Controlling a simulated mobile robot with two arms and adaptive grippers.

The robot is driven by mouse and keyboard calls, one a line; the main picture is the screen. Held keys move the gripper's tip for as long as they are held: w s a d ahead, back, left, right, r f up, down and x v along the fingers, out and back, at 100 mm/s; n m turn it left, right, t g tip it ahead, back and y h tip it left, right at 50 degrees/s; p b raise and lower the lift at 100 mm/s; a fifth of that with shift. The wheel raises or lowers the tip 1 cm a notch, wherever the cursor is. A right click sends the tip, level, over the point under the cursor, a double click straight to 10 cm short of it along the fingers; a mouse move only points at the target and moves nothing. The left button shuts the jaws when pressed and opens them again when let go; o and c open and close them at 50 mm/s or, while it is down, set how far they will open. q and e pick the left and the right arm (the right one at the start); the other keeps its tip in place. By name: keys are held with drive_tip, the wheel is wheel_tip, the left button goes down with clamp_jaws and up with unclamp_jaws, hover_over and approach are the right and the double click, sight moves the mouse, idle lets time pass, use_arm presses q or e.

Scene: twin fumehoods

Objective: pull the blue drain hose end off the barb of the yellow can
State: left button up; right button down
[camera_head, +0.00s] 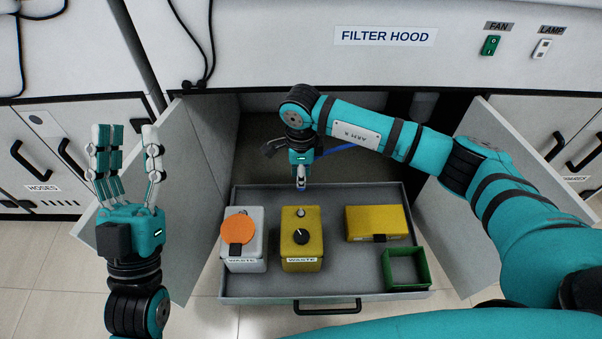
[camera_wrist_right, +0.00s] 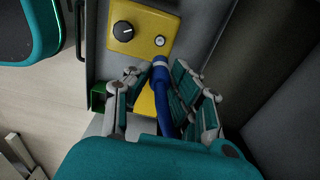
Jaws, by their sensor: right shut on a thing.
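The yellow can (camera_head: 290,255) stands upright in the drawer. It has a black knob (camera_head: 301,237) and, behind the knob, a small pale round barb (camera_head: 300,212). My right gripper (camera_head: 301,180) hangs behind and above the can, shut on the blue hose (camera_head: 338,149). In the right wrist view, the fingers (camera_wrist_right: 160,100) close around the hose (camera_wrist_right: 165,112). Its light-ringed end (camera_wrist_right: 160,61) sticks out towards the bare barb (camera_wrist_right: 160,41) and looks apart from it. My left gripper (camera_head: 125,165) is open and empty, fingers up, left of the drawer.
The grey drawer (camera_head: 265,288) is pulled out between two open cabinet doors (camera_head: 195,150). A white can (camera_head: 250,253) with an orange lid (camera_head: 238,226) stands left of the yellow can. A yellow box (camera_head: 372,220) and a green open bin (camera_head: 408,286) are on the right.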

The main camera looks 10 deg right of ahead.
drive_tip(key=shift+r+p, duration=0.4)
drive_tip(key=shift+r, duration=0.25)
drive_tip(key=shift+r+p, duration=0.35)
drive_tip(key=shift+r, duration=0.2)
use_arm(q)
drive_tip(key=w+f+g+y, duration=0.1)
drive_tip(key=w+f+g, duration=0.2)
drive_tip(key=f+g, duration=0.1)
drive_tip(key=shift+w+f, duration=0.35)
drive_tip(key=shift+f, duration=0.4)
